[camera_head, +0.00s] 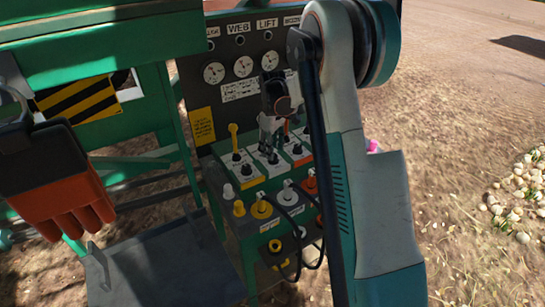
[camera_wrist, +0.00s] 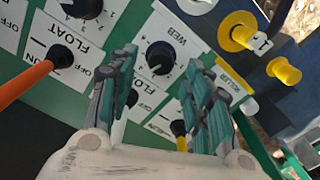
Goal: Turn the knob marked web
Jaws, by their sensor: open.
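The black knob marked WEB (camera_wrist: 160,57) sits on a white label plate in the wrist view, and its lettering appears upside down. My gripper (camera_wrist: 162,66) is open, with one finger to the left of this knob and one to its right. The fingers look apart from the knob; I cannot tell how far above the panel they are. In the head view my gripper (camera_head: 268,140) points down over the sloped control panel (camera_head: 222,172) and partly hides its middle controls.
Yellow fittings (camera_wrist: 238,32) stick up at upper right. A yellow lever (camera_head: 233,130), gauges (camera_head: 243,67) and hanging orange gloves (camera_head: 65,195) show in the head view.

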